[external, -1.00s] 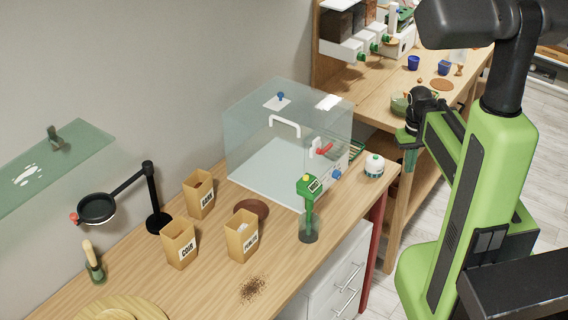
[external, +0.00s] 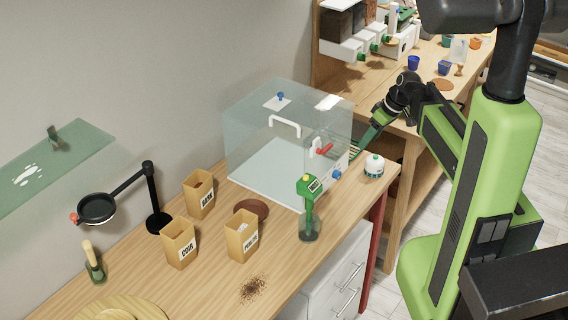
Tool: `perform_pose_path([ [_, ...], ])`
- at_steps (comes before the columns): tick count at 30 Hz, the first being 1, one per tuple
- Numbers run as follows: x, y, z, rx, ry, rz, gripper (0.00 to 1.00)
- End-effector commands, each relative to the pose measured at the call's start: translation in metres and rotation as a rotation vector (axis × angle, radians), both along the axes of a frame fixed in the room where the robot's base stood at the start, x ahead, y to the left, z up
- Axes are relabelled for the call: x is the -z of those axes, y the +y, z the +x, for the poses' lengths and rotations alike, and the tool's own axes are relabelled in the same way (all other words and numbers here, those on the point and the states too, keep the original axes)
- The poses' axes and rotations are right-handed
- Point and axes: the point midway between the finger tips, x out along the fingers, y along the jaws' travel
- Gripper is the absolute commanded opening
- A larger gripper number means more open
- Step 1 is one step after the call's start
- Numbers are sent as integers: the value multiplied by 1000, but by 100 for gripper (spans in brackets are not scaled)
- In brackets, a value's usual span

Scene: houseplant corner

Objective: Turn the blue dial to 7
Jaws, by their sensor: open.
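A clear glass-walled cabinet (external: 262,135) stands on the wooden bench. A small blue dial (external: 336,174) sits low at its right front corner. Another blue knob (external: 281,96) is on a white plate on the cabinet's top. The numbers on both are too small to read. My gripper (external: 358,147) is open, its green fingers pointing down and left toward the cabinet's right side. In the picture it is above and right of the low blue dial; I cannot tell whether it touches the cabinet.
A red lever (external: 324,149) is on the cabinet's front, near my gripper. A white and green round pot (external: 374,166) stands right of the dial. Paper bags (external: 242,236) stand to the left.

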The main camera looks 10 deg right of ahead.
Motion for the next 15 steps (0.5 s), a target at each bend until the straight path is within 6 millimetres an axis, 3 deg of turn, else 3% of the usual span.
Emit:
perform_pose_path([
  [1, -15, 9, 4, -6, 3, 11, 48],
  [7, -5, 11, 1, -8, 6, 6, 48],
  [15, 48, 29, 10, -8, 7, 5, 48],
])
